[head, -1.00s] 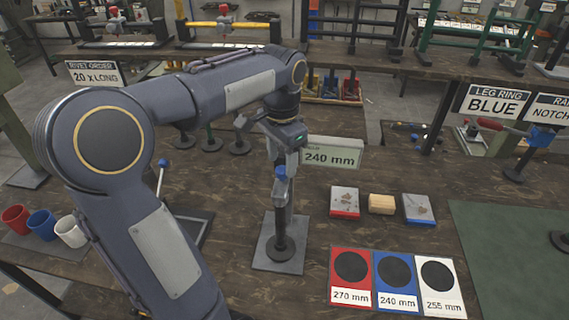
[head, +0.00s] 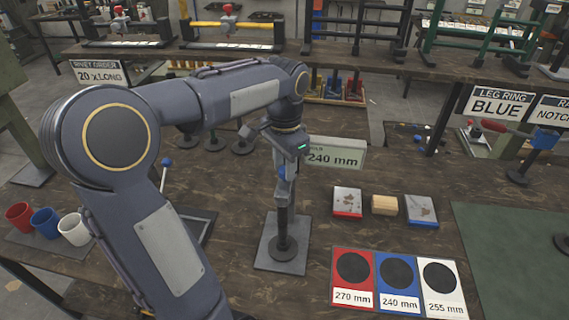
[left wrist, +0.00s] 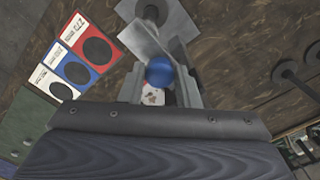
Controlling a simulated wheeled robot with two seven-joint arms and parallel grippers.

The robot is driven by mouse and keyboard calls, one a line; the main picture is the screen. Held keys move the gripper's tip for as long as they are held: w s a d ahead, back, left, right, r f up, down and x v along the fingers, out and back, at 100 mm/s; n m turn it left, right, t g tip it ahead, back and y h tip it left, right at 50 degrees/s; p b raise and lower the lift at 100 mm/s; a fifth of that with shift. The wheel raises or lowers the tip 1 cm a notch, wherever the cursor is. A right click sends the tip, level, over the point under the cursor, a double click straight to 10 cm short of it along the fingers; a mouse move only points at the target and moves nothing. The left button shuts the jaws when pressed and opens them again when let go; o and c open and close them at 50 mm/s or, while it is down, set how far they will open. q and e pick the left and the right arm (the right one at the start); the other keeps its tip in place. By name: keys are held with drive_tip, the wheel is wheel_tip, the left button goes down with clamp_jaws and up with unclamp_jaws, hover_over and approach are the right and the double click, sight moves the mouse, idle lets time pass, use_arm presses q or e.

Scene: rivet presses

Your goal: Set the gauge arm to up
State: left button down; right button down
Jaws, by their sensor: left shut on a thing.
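The gauge stand (head: 281,222) is a dark post on a square grey plate on the wooden bench, in the middle of the head view. The gauge arm's blue knob (head: 282,172) is at the upper part of the post. My left gripper (head: 286,178) reaches down over it and is shut on it. In the left wrist view the blue knob (left wrist: 159,72) sits between the two fingers of the left gripper (left wrist: 160,80). The fingers hide most of the arm, so its exact angle is hard to tell; the knob appears above the post. My right gripper is not in view.
A 240 mm sign (head: 335,153) stands close behind the gripper. Red, blue and white gauge cards (head: 398,302) lie at the right front, with small blocks (head: 385,205) behind them. Several cups (head: 44,222) stand at the left. A green mat (head: 510,250) covers the right.

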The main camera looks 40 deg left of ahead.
use_arm(q)
wheel_tip(320, 180, up, 10)
drive_tip(key=p, duration=0.7)
drive_tip(key=shift+p, duration=0.35)
drive_tip(key=c, duration=1.4)
unclamp_jaws()
drive_tip(key=shift+w, duration=0.1)
drive_tip(key=o, duration=0.3)
drive_tip(key=shift+f, duration=0.1)
drive_tip(key=shift+o, duration=0.2)
wheel_tip(320, 180, up, 8)
hover_over(284, 169)
drive_tip(key=shift+f, duration=0.15)
